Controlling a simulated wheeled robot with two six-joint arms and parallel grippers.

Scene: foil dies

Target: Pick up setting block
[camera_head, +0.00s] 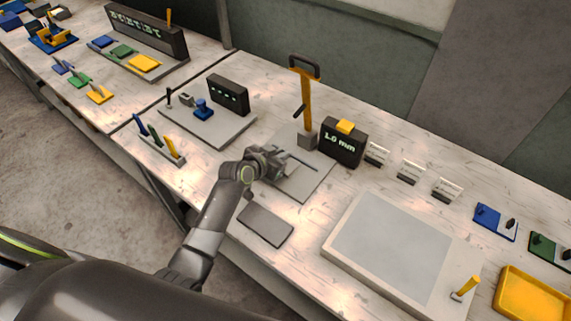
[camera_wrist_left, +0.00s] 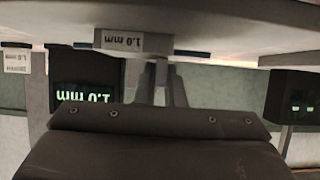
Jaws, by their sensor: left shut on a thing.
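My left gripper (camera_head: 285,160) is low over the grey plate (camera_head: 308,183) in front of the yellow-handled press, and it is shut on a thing. My right gripper is not in view.
The yellow-handled press (camera_head: 307,95) stands just behind the gripper, beside a black "1.0 mm" display (camera_head: 342,148). Three small labelled stands (camera_head: 410,172) are to the right. A large pale board (camera_head: 340,240) is at front right. A dark flat pad (camera_head: 265,224) lies in front.

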